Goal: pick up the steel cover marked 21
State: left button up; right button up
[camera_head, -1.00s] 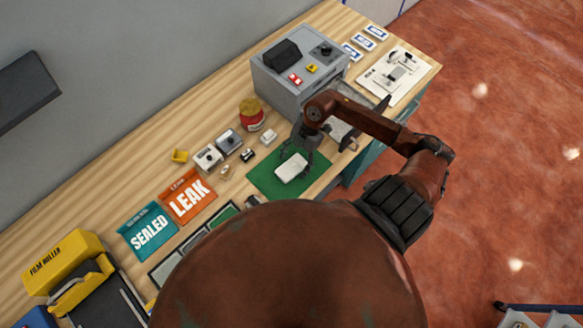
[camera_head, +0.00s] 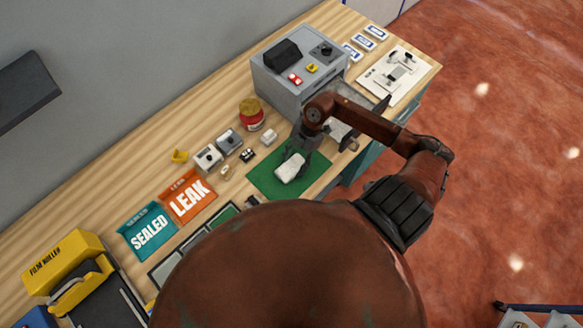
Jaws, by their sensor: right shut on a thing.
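A pale, rounded rectangular piece (camera_head: 290,168) is at the green mat (camera_head: 262,181). It may be the steel cover, but no number 21 is readable on it. My right gripper (camera_head: 300,155) comes down from above and is shut on this piece at its upper right end. The piece looks slightly tilted; I cannot tell whether it still touches the mat. Part of its right end is hidden by the fingers. My left gripper is not in view.
Left of the mat stand two small grey metal units (camera_head: 208,157), a red jar with a yellow top (camera_head: 251,115) and small parts. A grey machine (camera_head: 298,75) stands behind my right arm. The orange LEAK (camera_head: 188,196) and teal SEALED (camera_head: 148,232) areas lie further left.

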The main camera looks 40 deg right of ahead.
jog(key=c, duration=0.3)
